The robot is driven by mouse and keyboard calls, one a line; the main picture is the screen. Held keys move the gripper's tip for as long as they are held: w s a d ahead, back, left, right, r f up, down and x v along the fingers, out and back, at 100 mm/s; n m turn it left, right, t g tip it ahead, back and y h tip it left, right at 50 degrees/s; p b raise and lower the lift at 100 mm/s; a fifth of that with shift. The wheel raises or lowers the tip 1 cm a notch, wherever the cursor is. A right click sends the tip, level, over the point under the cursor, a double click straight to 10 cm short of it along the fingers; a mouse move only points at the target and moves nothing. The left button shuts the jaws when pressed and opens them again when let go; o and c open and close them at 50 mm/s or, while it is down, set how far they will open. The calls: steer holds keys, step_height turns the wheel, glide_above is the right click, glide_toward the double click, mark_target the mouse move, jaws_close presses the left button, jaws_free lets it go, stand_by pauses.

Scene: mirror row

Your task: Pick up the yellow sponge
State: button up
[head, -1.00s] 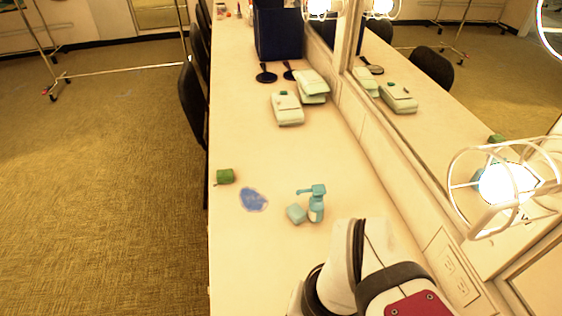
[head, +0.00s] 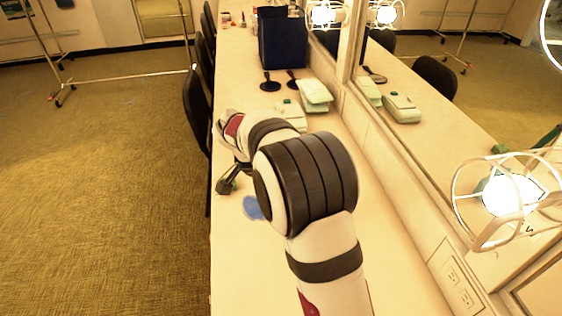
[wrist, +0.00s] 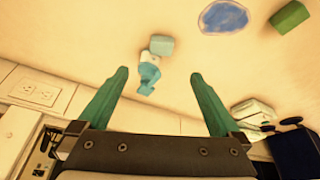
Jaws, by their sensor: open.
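No block in these views looks plainly yellow. A green block (wrist: 290,17) lies at the top right of the wrist view. A pale teal block (wrist: 161,46) lies beside a teal pump bottle (wrist: 148,75), near the middle of the wrist view. My gripper (wrist: 160,73) is open with nothing between its fingers, above the counter; the bottle shows between the fingertips in the picture. In the head view my arm hides the teal block and bottle, and my gripper (head: 227,186) overlaps the green block, which is mostly hidden there.
A blue patch (head: 252,207) lies flat on the counter (head: 240,270). Pale green cases (head: 314,95), dark round-headed items (head: 270,86) and a dark blue bin (head: 283,40) stand farther back. The mirror and caged bulbs (head: 512,195) line the right.

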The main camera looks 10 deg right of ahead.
steer(key=x, duration=1.6)
steer(key=shift+w+d+f, duration=0.1)
steer(key=shift+w+d, duration=0.25)
steer(key=shift+w, duration=0.05)
steer(key=c, duration=1.5)
steer(key=shift+a+r, duration=0.2)
steer(key=shift+r, duration=1.7)
steer(key=s+a, duration=0.2)
steer(key=a, duration=0.3)
steer(key=s+a, duration=0.2)
steer(key=a, duration=0.3)
steer(key=s+a, duration=0.3)
steer(key=a, duration=0.3)
steer(key=shift+a+f, duration=0.1)
steer(key=shift+a, duration=0.05)
